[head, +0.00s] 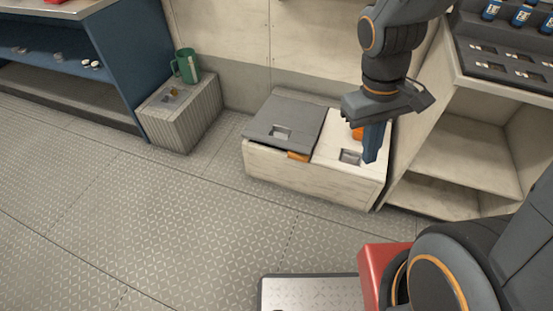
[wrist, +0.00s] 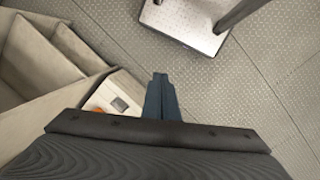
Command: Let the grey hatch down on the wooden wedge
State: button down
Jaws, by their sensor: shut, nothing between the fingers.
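The grey hatch (head: 292,113) lies down, nearly flat, on the left half of the low pale locker (head: 300,172). It has a recessed handle. The orange-brown wooden wedge (head: 298,156) shows at the hatch's front edge near its right corner. The hatch's edge appears to rest on it, but any gap is too small to see. My gripper (head: 370,158) is shut and empty, pointing down over the right, white lid of the locker, apart from the hatch and wedge. The wrist view shows its closed blue fingers (wrist: 160,78); the grey hatch is not visible there.
The white lid (head: 328,148) has a recessed handle, and an orange object (head: 357,134) is partly hidden behind my fingers. Open shelving (head: 455,165) stands close on the right. A ribbed box (head: 185,125) with a green mug (head: 187,66) stands left.

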jog(key=w+a+f+n+t+h+b, duration=0.15)
jog(key=w+f+n+h+b, duration=0.25)
jog(key=w+f+n+b, duration=0.7)
jog(key=w+f+n+t+h+b, duration=0.4)
jog(key=w+f+b, duration=0.45)
jog(key=f, duration=0.65)
jog(key=w+a+f+n+t+y+b, duration=0.35)
jog(key=w+a+f+n+b, duration=0.35)
jog(key=a+f, duration=0.3)
jog(key=w+a+f+n+t+y+b, duration=0.2)
jog(key=w+a+f+n+t+b, duration=0.2)
jog(key=w+a+f+n+b, duration=0.45)
jog(key=w+f+m+b, duration=0.1)
jog(key=w+f, duration=0.4)
jog(key=w, duration=0.1)
jog(key=shift+w+d+f+m+b, duration=0.25)
jog(key=shift+d+m+b, duration=0.1)
jog(key=shift+d+b, duration=0.1)
jog(key=shift+r, duration=0.15)
